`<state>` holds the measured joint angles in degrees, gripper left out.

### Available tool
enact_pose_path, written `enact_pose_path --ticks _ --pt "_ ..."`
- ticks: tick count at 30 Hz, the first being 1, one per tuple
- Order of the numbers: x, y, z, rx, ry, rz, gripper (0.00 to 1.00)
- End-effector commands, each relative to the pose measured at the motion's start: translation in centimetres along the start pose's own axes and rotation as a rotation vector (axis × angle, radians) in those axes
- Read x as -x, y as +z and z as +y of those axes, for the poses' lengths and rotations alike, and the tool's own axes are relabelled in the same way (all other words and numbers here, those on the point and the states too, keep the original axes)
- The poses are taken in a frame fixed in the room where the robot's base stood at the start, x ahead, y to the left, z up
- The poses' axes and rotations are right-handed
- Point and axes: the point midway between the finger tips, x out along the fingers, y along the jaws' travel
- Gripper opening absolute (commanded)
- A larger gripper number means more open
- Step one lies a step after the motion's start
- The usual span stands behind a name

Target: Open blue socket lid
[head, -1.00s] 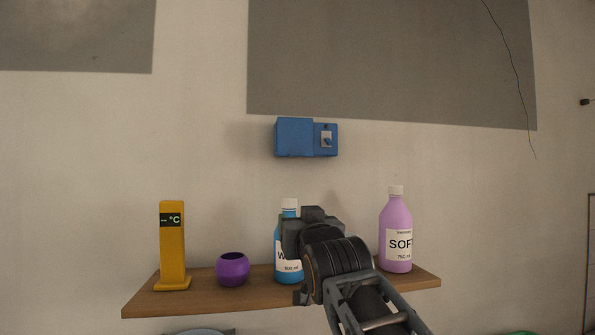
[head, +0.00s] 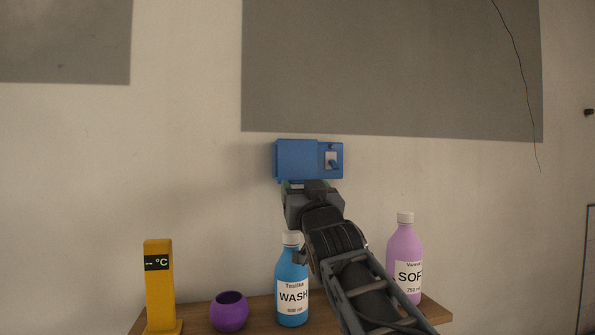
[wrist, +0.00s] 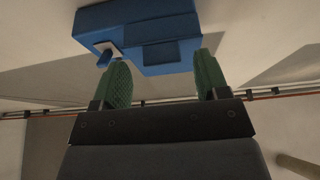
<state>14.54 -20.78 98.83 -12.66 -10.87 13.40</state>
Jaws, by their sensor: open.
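The blue socket box (head: 308,160) is fixed to the wall below the grey patch. Its lid (head: 296,159) is the plain left part and looks shut; a light plate with a switch (head: 333,161) sits on the right part. My gripper (head: 305,184) is just below the box, under the lid's lower edge. In the wrist view the box (wrist: 135,22) lies beyond my two green fingertips, which are spread apart with nothing between them. I cannot tell whether a fingertip touches the box.
A wooden shelf (head: 261,309) lies below, with a yellow thermometer (head: 159,290), a purple pot (head: 229,311), a blue wash bottle (head: 292,290) and a pink softener bottle (head: 405,255). My arm passes between the two bottles. The wall beside the box is clear.

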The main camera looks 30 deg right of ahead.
Motion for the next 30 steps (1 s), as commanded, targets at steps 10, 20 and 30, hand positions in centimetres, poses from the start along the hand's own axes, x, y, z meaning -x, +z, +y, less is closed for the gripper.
enact_pose_path --ticks 10,20,30 --pt "-0.89 -0.3 -0.33 -0.005 -0.01 -0.001 0.68" --pt "-0.87 -0.26 -0.39 -0.005 -0.011 -0.001 0.58" --pt "-0.86 -0.28 -0.25 -0.004 -0.009 -0.001 0.26"
